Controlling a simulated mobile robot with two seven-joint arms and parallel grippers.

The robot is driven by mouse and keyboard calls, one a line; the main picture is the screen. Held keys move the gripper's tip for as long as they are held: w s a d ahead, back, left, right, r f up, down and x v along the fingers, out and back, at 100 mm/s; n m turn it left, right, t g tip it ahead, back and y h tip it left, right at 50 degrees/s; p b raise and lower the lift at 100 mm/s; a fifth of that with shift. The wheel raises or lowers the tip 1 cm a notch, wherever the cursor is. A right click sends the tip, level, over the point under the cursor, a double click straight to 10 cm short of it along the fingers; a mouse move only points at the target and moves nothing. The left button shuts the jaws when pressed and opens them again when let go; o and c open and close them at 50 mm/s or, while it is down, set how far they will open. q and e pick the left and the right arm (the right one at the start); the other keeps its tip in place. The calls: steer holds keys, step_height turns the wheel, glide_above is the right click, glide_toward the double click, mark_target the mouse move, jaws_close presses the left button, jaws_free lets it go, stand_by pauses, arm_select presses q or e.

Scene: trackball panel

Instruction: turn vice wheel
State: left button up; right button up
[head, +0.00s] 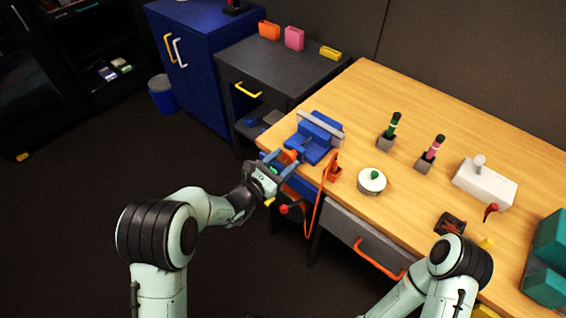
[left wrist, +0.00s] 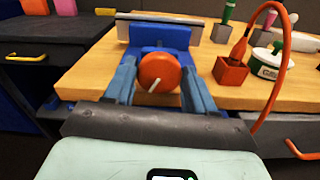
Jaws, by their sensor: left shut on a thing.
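The blue vice (head: 318,142) with a grey jaw plate stands at the left front corner of the wooden table; it also shows in the left wrist view (left wrist: 165,37). Its round orange wheel (left wrist: 158,70) with a white mark faces my left wrist camera. In the head view the wheel (head: 290,156) is partly covered by my left gripper. My left gripper (head: 283,160) is shut on the wheel, with one blue-grey finger on each side of it in the left wrist view (left wrist: 160,85). My right arm shows at the lower right of the head view, but its gripper is out of view.
An orange plug holder (head: 335,174) with a looping cable stands right of the vice. Beyond it are a round white box (head: 372,181), green (head: 387,141) and pink (head: 425,163) handled tools in holders, and a white trackball block (head: 484,184). A dark cabinet (head: 281,65) stands behind left.

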arm_select(q)
steer(key=m+b, duration=0.2)
steer(key=shift+f+m, duration=0.1)
steer(key=shift+m, duration=0.3)
arm_select(e)
steer(key=f, duration=0.1)
steer(key=w, duration=0.1)
steer(key=w+f, duration=0.1)
steer(key=shift+d+f+t, duration=0.3)
steer(key=shift+f+t, duration=0.05)
steer(key=shift+t, duration=0.05)
arm_select(q)
steer(key=o, duration=1)
steer(key=shift+s, duration=0.1)
steer(key=v, duration=1.3)
arm_select(e)
steer(key=shift+s+a+r, duration=0.15)
steer(key=shift+s+r, duration=0.15)
steer(key=shift+s, duration=0.1)
arm_select(q)
steer(key=shift+s+a, duration=0.1)
steer(key=shift+s, duration=0.05)
